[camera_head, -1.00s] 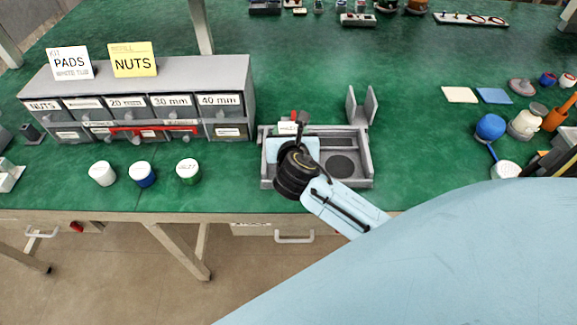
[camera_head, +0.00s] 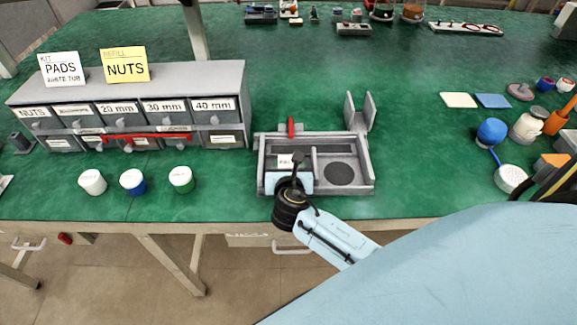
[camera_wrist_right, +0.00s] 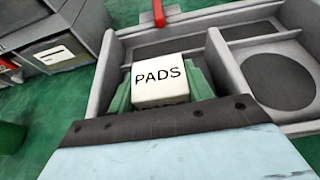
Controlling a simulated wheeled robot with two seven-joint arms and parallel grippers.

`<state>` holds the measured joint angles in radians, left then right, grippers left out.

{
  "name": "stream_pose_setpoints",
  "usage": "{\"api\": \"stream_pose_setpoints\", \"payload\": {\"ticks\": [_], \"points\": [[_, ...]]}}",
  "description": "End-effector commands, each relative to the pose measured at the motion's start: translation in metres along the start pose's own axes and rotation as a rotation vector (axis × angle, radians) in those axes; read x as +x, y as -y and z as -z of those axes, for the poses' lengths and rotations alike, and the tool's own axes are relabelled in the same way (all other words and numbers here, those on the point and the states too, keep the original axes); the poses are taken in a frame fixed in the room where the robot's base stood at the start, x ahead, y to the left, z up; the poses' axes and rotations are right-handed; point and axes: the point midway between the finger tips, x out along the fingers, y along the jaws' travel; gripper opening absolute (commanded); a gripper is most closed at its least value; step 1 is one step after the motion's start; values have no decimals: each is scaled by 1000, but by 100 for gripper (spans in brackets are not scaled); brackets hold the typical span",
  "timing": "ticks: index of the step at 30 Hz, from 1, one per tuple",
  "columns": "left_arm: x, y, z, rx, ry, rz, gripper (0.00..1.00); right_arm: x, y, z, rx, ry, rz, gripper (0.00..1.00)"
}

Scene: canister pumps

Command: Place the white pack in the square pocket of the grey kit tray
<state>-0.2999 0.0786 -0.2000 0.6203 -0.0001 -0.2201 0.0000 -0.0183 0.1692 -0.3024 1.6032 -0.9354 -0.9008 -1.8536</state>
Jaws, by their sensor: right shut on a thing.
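The white pack (camera_wrist_right: 160,84), a small block marked PADS, is held between the green fingers of my right gripper (camera_wrist_right: 163,92). In the head view the pack (camera_head: 285,161) shows just beyond the dark wrist, over the left front pocket of the grey kit tray (camera_head: 372,165). In the wrist view the tray's walls (camera_wrist_right: 232,75) stand around the pack and fingers. The pack looks low in or just over this square pocket; whether it touches the floor I cannot tell. The gripper hides most of the pocket. My left gripper is not in view.
A round recess (camera_head: 340,173) lies right of the pocket. A red piece (camera_head: 291,127) stands at the tray's back edge. A grey drawer cabinet (camera_head: 228,95) stands to the left, with three small tubs (camera_head: 133,181) before it. Green bench on the right is clear near the tray.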

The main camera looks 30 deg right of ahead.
Motion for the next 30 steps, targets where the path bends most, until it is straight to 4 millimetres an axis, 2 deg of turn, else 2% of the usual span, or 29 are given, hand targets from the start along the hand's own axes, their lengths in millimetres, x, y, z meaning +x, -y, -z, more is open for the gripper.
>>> {"api": "stream_pose_setpoints", "payload": {"ticks": [5, 6, 11, 21, 26, 30], "points": [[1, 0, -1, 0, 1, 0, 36, 1, 0, 2, -1, 1, 0, 27], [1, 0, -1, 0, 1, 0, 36, 1, 0, 2, -1, 1, 0, 53], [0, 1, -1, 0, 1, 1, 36, 1, 0, 2, -1, 0, 0, 72], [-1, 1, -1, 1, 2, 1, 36, -1, 0, -2, 0, 0, 0, 72], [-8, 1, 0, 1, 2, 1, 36, -25, 0, -1, 0, -2, -1, 72], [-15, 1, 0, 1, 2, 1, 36, -56, 0, -2, 0, -3, -1, 72]]}}
